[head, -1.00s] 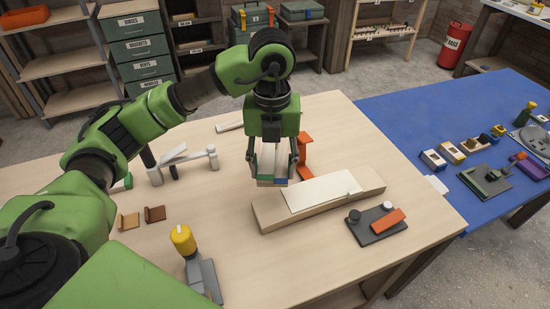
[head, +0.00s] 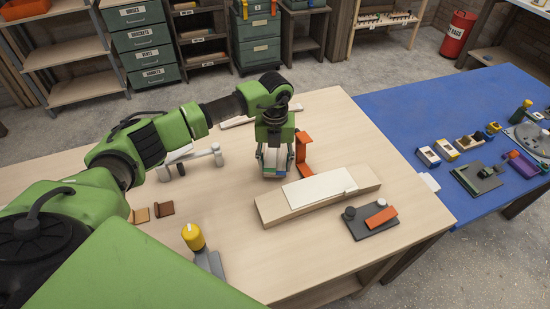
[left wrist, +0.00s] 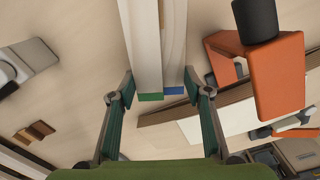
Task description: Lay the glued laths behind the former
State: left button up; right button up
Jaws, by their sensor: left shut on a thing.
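My left gripper (head: 273,164) is shut on the pale laths (head: 272,172), just left of an orange bracket (head: 301,152). In the left wrist view the laths (left wrist: 145,45) stand side by side between my fingers (left wrist: 157,97), with green and blue ends toward me. The light wooden block, apparently the former (head: 270,214), lies on the table nearer to me and right of the gripper, with a white sheet (head: 312,188) on top. The laths are apart from it. I cannot tell if they touch the table. My right gripper is not in view.
The orange bracket also shows close beside the right finger in the left wrist view (left wrist: 280,80).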

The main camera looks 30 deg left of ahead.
pick_arm(q)
jog(key=shift+f, duration=0.1)
jog(key=shift+f, duration=0.1)
jog(key=o, duration=1.1)
jog(key=shift+r, duration=0.25)
jog(key=shift+r+b, duration=0.35)
notch_tip(320, 180, up, 11)
jog(key=b, duration=0.3)
